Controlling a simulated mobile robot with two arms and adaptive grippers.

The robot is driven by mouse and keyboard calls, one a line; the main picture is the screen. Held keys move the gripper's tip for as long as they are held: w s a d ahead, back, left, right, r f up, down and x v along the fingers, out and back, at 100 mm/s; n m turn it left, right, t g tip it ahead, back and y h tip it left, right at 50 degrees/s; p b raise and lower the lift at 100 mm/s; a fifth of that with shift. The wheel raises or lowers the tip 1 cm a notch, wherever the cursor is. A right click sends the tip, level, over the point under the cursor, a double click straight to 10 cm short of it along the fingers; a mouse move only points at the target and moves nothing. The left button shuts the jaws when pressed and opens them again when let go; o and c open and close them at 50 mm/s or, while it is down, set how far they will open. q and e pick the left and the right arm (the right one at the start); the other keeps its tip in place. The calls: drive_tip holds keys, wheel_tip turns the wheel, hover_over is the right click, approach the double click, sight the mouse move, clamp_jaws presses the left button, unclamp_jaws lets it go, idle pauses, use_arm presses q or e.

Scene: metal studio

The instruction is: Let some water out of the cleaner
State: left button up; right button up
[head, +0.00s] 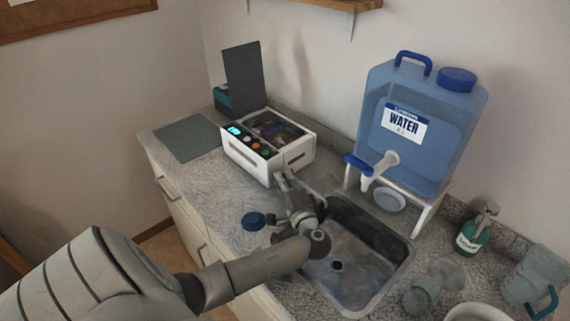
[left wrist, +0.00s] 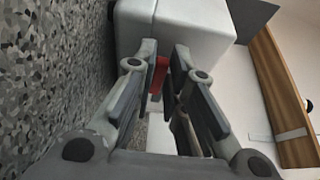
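The cleaner is a white box (head: 262,162) with a lit display and coloured buttons, standing on the counter left of the sink. Its white body (left wrist: 190,18) fills the top of the left wrist view. A small red part (left wrist: 160,76), with a pale piece below it, shows between my left fingers by the cleaner's side. My left gripper (head: 293,182) is at the cleaner's sink-facing side. In the left wrist view its fingers (left wrist: 167,62) are apart, one on each side of the red part; contact cannot be told. My right gripper is not in view.
The sink (head: 365,275) lies right of my left arm. A blue water jug (head: 440,150) with a tap stands on a white stand behind it. A blue round item (head: 253,221) lies by the sink. A soap bottle (head: 470,238) and pitcher (head: 530,275) are right.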

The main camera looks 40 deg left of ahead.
use_arm(q)
drive_tip(key=o, duration=0.3)
drive_tip(key=v, duration=1.2)
idle(0.3)
